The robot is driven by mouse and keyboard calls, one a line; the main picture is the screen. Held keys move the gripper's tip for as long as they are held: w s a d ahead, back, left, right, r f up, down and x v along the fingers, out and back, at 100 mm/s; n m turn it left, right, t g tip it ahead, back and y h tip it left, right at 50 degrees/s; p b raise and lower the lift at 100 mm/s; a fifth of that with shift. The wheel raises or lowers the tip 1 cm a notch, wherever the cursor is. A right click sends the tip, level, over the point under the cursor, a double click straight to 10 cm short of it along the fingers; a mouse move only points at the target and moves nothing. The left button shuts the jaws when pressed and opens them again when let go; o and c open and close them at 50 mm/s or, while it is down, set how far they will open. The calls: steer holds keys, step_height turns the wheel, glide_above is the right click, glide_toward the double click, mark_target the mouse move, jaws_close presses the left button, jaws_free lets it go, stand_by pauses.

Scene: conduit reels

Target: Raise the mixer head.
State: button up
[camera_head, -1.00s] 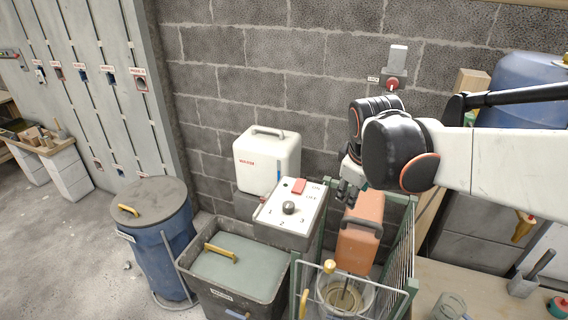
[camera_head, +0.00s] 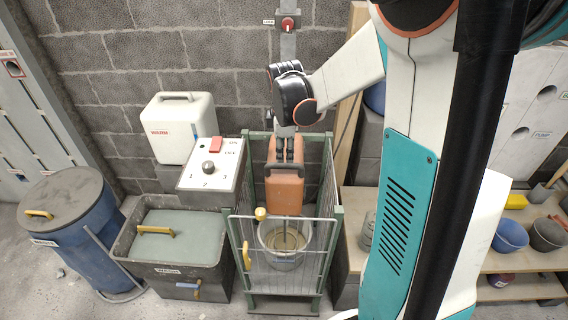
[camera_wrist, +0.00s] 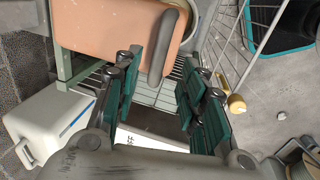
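The mixer head (camera_head: 284,192) is an orange block with a dark grey handle, above the bucket (camera_head: 303,250) inside a green-posted wire cage. It looks lowered, with its shaft reaching into the bucket. My gripper (camera_head: 285,155) is right above the head, pointing down. In the wrist view the orange head (camera_wrist: 118,30) and its dark handle (camera_wrist: 168,48) lie ahead of my gripper (camera_wrist: 158,95). Its teal-padded fingers are apart, with the handle seen between them. I cannot tell whether a finger touches it.
The wire cage (camera_head: 333,210) surrounds the mixer, with a yellow knob (camera_head: 260,213) at its front. A control box (camera_head: 212,172) with dial and red switch stands left. A white canister (camera_head: 180,128) is behind it. A red wall switch (camera_head: 288,24) is above. Shelves are at right.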

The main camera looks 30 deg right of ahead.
mark_target(286, 164)
steer(key=f, duration=0.2)
steer(key=f+b, duration=0.1)
steer(key=f, duration=0.1)
steer(key=w+f, duration=0.1)
steer(key=f, duration=0.1)
steer(key=shift+d+f+b, duration=0.35)
jaws_close()
